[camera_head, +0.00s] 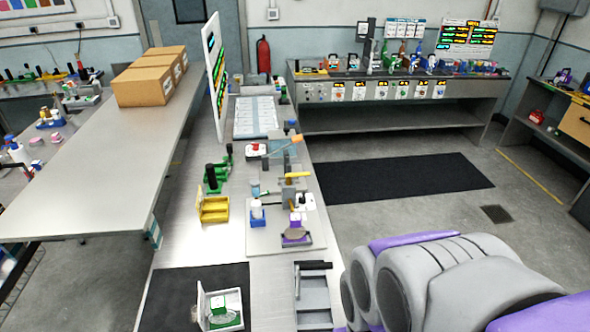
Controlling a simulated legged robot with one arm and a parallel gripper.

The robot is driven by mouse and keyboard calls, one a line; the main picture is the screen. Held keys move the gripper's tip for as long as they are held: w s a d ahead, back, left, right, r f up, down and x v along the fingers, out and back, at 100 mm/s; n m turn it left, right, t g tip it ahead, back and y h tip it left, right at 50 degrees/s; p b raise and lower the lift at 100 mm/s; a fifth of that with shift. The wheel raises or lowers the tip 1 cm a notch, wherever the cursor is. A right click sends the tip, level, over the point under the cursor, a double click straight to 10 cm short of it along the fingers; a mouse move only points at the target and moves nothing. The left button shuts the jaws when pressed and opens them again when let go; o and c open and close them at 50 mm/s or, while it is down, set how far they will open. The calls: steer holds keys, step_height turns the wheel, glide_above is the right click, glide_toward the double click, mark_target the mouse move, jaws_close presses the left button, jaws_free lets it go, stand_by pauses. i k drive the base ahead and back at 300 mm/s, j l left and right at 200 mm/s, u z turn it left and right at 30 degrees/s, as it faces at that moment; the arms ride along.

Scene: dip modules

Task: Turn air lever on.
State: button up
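I cannot tell for certain which part is the air lever. On the grey plate (262,238) on the near bench stands a small fixture with an orange-tipped lever (287,146) that slants up to the right. Below it a yellow handle (298,175) lies nearly level. Whether either is on or off cannot be told. My gripper is not in view; only grey and purple links of my own arm show at the lower right, apart from these levers.
Green clamps (216,176), a yellow holder (212,208), a white-lidded box (220,307) and a grey tray (313,292) sit on the bench. A tall white board (215,75) stands at its left. Cardboard boxes (145,83) are on the left shelf. Floor to the right is open.

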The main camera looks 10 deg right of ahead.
mark_target(289, 176)
steer(key=l+u, duration=0.15)
steer(key=l, duration=0.25)
steer(key=k+l+u, duration=0.15)
steer(key=l, duration=0.25)
steer(key=k+l+u, duration=0.15)
steer(key=l, duration=0.25)
steer(key=l+u, duration=0.15)
steer(key=l, duration=0.2)
steer(key=i+l+u, duration=0.35)
steer(key=l, duration=0.35)
steer(key=i+l+u, duration=0.4)
steer(key=l, duration=0.4)
steer(key=i+l+u, duration=0.1)
steer(key=i, duration=0.5)
